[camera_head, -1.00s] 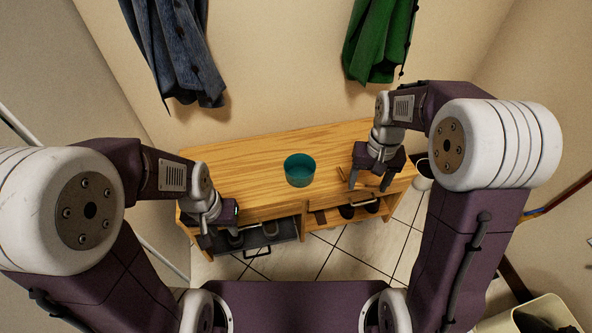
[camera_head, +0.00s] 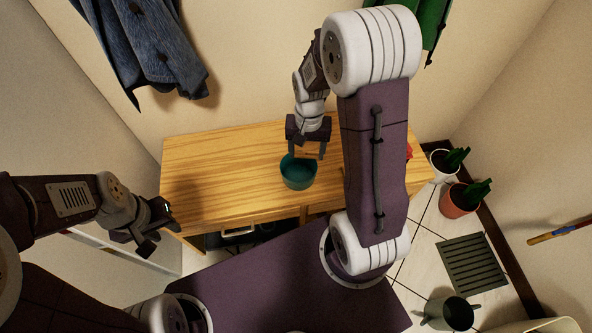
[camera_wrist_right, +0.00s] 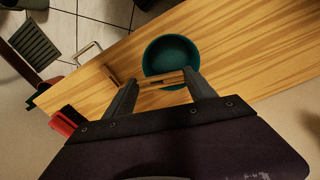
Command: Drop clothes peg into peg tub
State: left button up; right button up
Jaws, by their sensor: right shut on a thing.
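The teal peg tub (camera_head: 298,176) stands upright on the wooden bench (camera_head: 220,160); it also shows in the right wrist view (camera_wrist_right: 172,50). My right gripper (camera_head: 307,155) is shut on the light wooden clothes peg (camera_wrist_right: 162,81), which spans its two fingertips. In the head view the peg is above the tub's back rim. In the right wrist view it overlaps the near part of the tub's opening. The exact height over the rim is hard to tell. My left gripper (camera_head: 160,228) is empty, its fingers apart, off the bench's left front corner.
A red thing (camera_wrist_right: 63,122) lies at the bench's right end, mostly behind my right arm in the head view. Potted plants (camera_head: 460,200), a floor grate (camera_head: 474,262) and a watering can (camera_head: 449,313) stand to the right. Coats hang behind. The bench's left half is clear.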

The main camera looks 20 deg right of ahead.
notch_tip(320, 180, down, 6)
jog(key=b, duration=0.5)
jog(key=shift+b, duration=0.4)
jog(key=shift+r, duration=0.15)
jog(key=o, duration=1.4)
notch_tip(320, 180, up, 9)
jog(key=p, duration=0.5)
jog(key=shift+p, duration=0.3)
